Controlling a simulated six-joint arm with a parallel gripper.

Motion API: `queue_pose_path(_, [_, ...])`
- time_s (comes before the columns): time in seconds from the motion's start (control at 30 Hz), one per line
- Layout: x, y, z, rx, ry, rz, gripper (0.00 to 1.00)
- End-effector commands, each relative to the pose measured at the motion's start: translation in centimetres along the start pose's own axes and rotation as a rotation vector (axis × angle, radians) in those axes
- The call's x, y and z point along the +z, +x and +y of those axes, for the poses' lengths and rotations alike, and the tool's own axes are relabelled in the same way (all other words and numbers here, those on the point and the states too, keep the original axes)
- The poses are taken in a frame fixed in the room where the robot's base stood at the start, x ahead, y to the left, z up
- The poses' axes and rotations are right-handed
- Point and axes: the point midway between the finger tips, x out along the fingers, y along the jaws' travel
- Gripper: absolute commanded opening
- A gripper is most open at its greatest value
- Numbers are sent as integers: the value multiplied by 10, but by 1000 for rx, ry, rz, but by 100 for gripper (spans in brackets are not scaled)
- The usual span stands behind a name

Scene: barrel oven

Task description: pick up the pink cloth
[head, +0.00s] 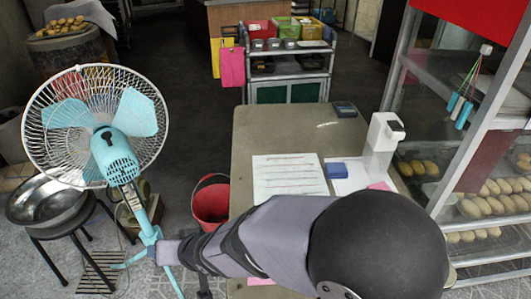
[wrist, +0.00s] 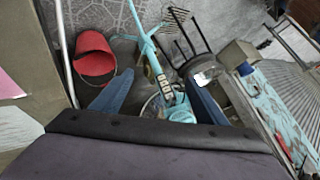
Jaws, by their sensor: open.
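The pink cloth (head: 232,67) hangs on the left end of the trolley at the back, beside a yellow cloth (head: 215,57). It is not visible in the wrist view. My gripper (head: 166,252) is far from it, low in the foreground and pointing left beside the fan's stand. In the wrist view my gripper (wrist: 158,95) shows two blue fingers spread apart. Nothing is held between them; parts of the fan show beyond the gap.
A fan (head: 95,120) stands at left, near a metal bowl on a stool (head: 50,205). A red bucket (head: 211,203) stands beside the table (head: 265,125). A white dispenser (head: 383,145) and papers are on the table. Bread shelves (head: 475,160) fill the right. Dark floor between table and trolley is clear.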

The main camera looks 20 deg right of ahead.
Motion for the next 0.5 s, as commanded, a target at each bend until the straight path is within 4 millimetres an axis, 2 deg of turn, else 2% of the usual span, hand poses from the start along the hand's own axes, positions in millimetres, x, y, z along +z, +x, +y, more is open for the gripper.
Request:
queue_pose_path(0.03, [-18, -23, -2, 33, -8, -8, 67])
queue_pose_path(0.1, [-29, -40, 5, 79, -22, -26, 67])
queue_pose_path(0.27, [-50, -80, 20, 177, -56, -80, 67])
queue_pose_path(0.5, [-76, -146, 35, 299, -97, -183, 67])
